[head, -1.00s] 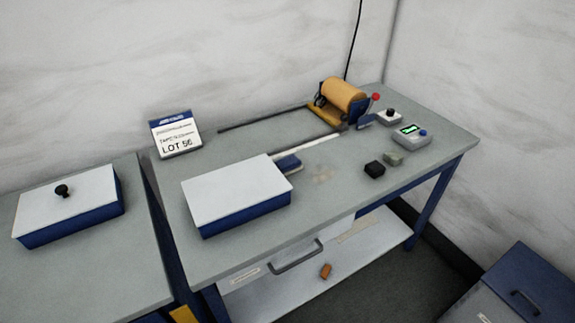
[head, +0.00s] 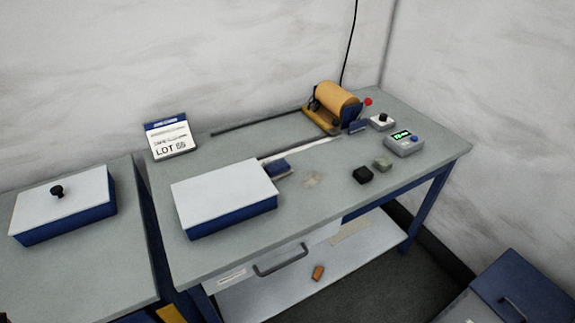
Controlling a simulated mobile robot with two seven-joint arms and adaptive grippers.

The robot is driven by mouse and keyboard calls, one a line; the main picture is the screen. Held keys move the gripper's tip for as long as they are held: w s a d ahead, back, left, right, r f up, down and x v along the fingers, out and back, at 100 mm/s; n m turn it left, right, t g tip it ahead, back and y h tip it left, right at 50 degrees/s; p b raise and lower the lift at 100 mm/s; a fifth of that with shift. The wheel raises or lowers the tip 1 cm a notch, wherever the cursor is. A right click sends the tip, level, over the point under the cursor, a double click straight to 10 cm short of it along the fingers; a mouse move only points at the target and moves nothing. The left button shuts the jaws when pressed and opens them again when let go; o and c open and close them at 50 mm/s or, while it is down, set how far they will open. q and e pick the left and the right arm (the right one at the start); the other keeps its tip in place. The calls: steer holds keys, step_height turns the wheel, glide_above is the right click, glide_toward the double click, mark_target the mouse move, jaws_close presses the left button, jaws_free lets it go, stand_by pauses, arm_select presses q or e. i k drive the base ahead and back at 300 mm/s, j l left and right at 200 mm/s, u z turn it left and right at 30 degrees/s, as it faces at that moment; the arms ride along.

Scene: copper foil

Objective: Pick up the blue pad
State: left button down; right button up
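A small blue block (head: 278,169), which looks like the blue pad, lies on the grey workbench (head: 320,205). It sits against the right side of a white-topped blue box (head: 225,197), and the box may hide part of it. Neither of my grippers can be made out in the head view.
A copper-coloured roll (head: 335,103) on a stand is at the back, with a control box (head: 404,145) to its right. A black block (head: 363,175) and a grey-green block (head: 383,164) lie nearer. A lot sign (head: 170,138) stands at the back left. The bench's front middle is clear.

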mark_target(279, 169)
steer(key=i+l, duration=0.15)
steer(key=l, duration=0.2)
steer(key=i+l, duration=0.2)
steer(key=l, duration=0.15)
steer(key=i+l, duration=0.15)
steer(key=l, duration=0.2)
steer(key=l+u, duration=0.1)
steer(key=u, duration=0.35)
steer(key=i+l+u, duration=0.1)
steer(key=u, duration=0.35)
steer(key=l+u, duration=0.2)
steer(key=u, duration=0.3)
